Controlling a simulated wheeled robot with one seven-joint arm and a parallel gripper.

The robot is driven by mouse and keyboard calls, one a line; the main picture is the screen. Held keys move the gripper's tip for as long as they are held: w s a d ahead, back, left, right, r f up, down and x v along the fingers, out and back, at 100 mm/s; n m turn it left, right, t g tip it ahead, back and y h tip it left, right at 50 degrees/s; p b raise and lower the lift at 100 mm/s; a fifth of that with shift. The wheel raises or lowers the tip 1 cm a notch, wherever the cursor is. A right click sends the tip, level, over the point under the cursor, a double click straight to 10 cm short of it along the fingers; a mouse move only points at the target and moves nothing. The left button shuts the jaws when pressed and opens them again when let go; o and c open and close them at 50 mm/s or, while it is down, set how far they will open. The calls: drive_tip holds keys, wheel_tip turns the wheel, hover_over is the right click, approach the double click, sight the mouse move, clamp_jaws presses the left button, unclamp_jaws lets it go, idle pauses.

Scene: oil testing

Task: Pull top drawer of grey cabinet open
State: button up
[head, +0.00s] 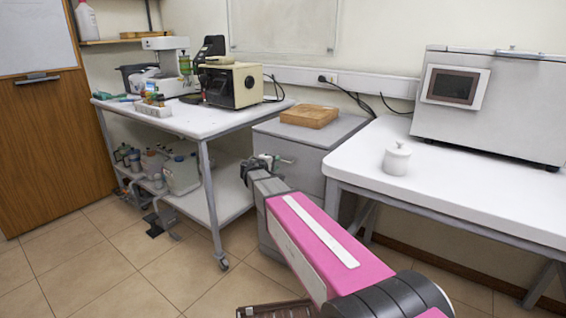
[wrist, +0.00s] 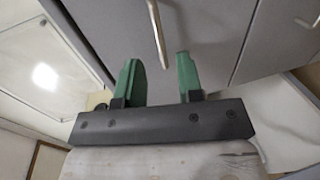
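The grey cabinet (head: 312,131) stands between the two white tables in the head view, its front partly hidden by my arm. My gripper (head: 275,161) is at the cabinet's upper front. In the wrist view, a grey drawer front (wrist: 205,30) with a pale bar handle (wrist: 157,35) fills the upper middle. My gripper (wrist: 159,68) shows two green fingers spread apart, with the end of the handle between them in the picture. I cannot tell whether they touch it. No opening shows at this drawer.
A wooden box (head: 309,116) sits on the cabinet top. A white table (head: 440,175) with a lidded white jar (head: 397,158) stands on the right. A wheeled white table (head: 190,119) with lab devices stands on the left. A second handle (wrist: 303,22) shows on the neighbouring panel. Tiled floor is free at the front left.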

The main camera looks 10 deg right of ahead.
drive_tip(key=x, duration=0.6)
drive_tip(key=shift+w+d, duration=0.2)
clamp_jaws()
